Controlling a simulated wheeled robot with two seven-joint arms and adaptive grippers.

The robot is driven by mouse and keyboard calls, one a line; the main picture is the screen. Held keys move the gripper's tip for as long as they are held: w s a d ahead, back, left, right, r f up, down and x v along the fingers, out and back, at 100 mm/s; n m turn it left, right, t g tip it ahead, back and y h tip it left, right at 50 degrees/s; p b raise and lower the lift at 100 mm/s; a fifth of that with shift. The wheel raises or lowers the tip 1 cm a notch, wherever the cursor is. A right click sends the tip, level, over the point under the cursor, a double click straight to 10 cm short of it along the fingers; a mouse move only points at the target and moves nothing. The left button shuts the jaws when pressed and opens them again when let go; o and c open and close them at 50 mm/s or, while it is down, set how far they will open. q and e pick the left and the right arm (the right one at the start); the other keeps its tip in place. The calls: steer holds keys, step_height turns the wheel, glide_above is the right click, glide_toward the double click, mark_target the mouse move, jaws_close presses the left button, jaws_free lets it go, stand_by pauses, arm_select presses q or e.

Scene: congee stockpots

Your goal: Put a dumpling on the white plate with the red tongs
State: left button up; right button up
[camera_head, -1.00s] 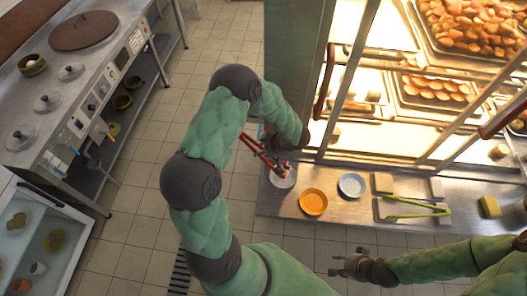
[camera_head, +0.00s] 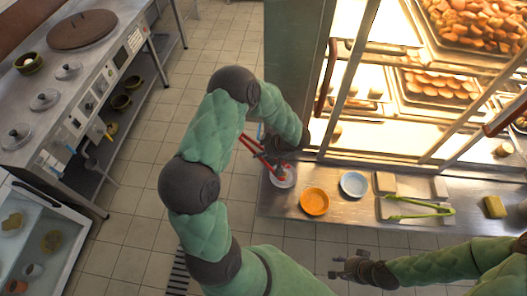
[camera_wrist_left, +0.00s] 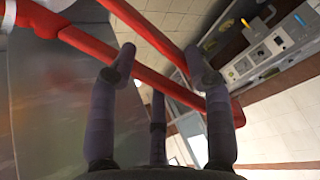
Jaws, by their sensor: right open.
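The red tongs (camera_head: 252,145) slant down to the white plate (camera_head: 291,181) on the counter's left end, with their tips over or on it. I cannot make out a separate dumpling there. My left gripper (camera_head: 284,152) is at the tongs, partly hidden by its own arm in the head view. In the left wrist view its fingers (camera_wrist_left: 162,62) close around the red tongs (camera_wrist_left: 150,78), whose two arms are spread apart. My right gripper (camera_head: 338,267) is open and empty in front of the counter, away from the plate.
On the counter (camera_head: 275,203), an orange plate (camera_head: 314,202), a light blue plate (camera_head: 353,184), green tongs (camera_head: 425,208) and a yellow sponge (camera_head: 495,207) lie right of the white plate. A lit glass food cabinet (camera_head: 400,135) stands behind.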

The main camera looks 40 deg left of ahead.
arm_select(q)
step_height(320, 180, up, 10)
steer(key=p, duration=1.3)
steer(key=shift+o, duration=0.2)
